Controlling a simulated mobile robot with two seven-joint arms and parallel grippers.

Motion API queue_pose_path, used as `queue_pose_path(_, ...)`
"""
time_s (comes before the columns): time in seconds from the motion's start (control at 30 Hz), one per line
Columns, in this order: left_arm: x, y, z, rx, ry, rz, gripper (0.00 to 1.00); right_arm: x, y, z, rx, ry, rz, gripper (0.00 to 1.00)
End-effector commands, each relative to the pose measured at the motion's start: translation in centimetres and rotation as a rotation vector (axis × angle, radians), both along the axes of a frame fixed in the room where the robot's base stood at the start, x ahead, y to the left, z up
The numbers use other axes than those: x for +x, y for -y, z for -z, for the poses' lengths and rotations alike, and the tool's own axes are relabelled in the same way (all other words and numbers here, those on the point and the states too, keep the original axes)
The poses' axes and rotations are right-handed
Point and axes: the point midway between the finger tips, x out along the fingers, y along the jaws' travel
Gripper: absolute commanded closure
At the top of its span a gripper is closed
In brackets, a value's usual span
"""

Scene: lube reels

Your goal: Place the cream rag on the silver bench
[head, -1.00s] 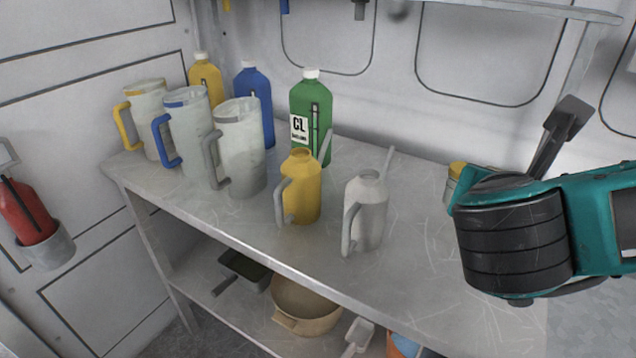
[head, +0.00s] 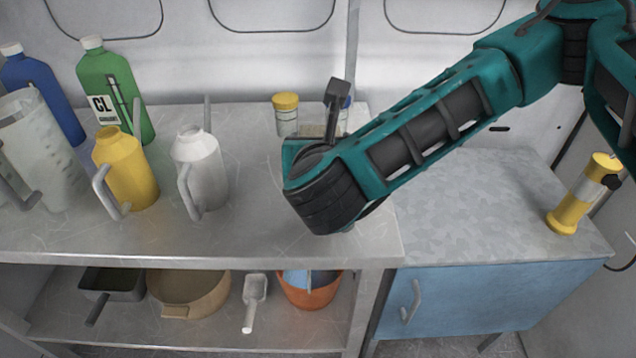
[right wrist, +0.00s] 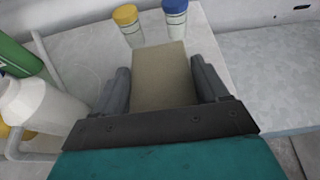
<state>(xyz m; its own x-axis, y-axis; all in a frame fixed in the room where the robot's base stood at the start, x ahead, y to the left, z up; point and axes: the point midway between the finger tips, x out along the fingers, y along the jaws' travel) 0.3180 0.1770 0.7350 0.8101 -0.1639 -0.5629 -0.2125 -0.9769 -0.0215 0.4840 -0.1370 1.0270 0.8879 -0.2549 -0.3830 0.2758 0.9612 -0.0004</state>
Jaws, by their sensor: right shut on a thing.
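The silver bench (head: 250,225) has a scratched metal top and fills the left and middle of the head view. My right gripper (head: 335,110) is over its right part, near the back, with most of the jaws hidden by the wrist. In the right wrist view the gripper (right wrist: 165,85) is shut on the cream rag (right wrist: 163,78), a flat beige slab between the fingers. A sliver of the rag (head: 314,130) shows in the head view. I cannot tell whether it touches the bench top. My left gripper is out of view.
A yellow-capped jar (head: 286,118) and a blue-capped jar (right wrist: 178,20) stand beyond the rag. A white can (head: 205,168), a yellow can (head: 135,165) and a green bottle (head: 118,85) stand left. A blue cabinet (head: 470,295) adjoins right, with a yellow lamp (head: 575,200) on it.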

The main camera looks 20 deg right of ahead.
Motion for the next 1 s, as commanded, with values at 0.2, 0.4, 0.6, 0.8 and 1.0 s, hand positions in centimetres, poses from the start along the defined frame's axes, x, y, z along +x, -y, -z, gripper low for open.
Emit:
queue_pose_path(0.2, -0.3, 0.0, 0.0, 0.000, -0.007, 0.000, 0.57, 0.0, -0.1, 4.1, -0.001, 0.000, 0.000, 0.56)
queue_pose_path(0.4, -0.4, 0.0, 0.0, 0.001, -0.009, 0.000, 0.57, 0.0, 0.0, 5.9, -0.002, -0.001, -0.001, 0.56)
queue_pose_path(0.6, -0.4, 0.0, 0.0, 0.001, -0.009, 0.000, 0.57, 0.0, 0.0, 8.7, -0.001, 0.001, 0.000, 0.56)
queue_pose_path(0.8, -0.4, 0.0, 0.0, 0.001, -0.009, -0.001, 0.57, 0.0, 0.0, 9.1, 0.002, 0.003, 0.000, 0.56)
queue_pose_path(1.0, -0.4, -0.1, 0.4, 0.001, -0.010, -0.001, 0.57, 0.0, 0.0, 9.4, 0.001, 0.001, 0.001, 0.56)
